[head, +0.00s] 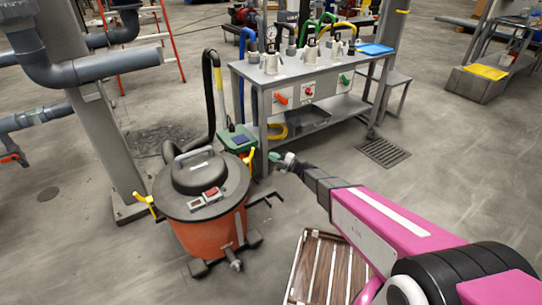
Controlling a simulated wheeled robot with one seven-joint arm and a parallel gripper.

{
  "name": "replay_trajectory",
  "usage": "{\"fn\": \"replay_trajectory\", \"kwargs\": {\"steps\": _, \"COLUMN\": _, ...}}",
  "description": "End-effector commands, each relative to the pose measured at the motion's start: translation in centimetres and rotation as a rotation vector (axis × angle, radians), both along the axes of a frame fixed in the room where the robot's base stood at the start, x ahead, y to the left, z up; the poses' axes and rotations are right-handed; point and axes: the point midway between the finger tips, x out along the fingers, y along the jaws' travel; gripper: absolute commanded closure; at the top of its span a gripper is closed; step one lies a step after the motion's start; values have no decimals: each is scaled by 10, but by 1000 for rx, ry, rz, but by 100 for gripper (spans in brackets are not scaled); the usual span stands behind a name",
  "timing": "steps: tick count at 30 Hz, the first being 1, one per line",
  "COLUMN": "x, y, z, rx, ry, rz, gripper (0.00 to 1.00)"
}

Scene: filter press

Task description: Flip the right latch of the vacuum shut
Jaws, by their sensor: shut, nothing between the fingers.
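The vacuum (205,230) has an orange drum and a dark grey lid with a handle on top. Its right latch (249,158) is a small yellow lever at the right edge of the lid, sticking out from the rim. A second yellow latch (146,203) sticks out at the left edge. My gripper (280,160) is at the end of my pink arm, a little right of the right latch and apart from it in the picture. It looks shut and empty, with greenish tips. Its exact distance from the latch is hard to tell.
A grey workbench (262,133) with metal jugs and coloured hoses stands behind my gripper. A green box (238,139) is just behind the vacuum. A grey column (112,150) stands at left. A slatted wooden pallet (322,265) lies below my arm.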

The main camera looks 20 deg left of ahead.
Motion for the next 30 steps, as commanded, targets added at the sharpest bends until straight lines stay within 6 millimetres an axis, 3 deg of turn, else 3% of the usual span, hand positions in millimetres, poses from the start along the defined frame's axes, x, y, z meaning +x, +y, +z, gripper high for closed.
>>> {"fn": "replay_trajectory", "kwargs": {"steps": 9, "x": -9, "y": -54, "z": -10, "rx": 0, "ry": 0, "rz": -1, "gripper": 100}}
{"fn": "replay_trajectory", "kwargs": {"steps": 15, "x": -12, "y": -79, "z": -15, "rx": -1, "ry": 0, "rz": 0, "gripper": 100}}
{"fn": "replay_trajectory", "kwargs": {"steps": 30, "x": -13, "y": -87, "z": -16, "rx": 0, "ry": 0, "rz": 1, "gripper": 100}}
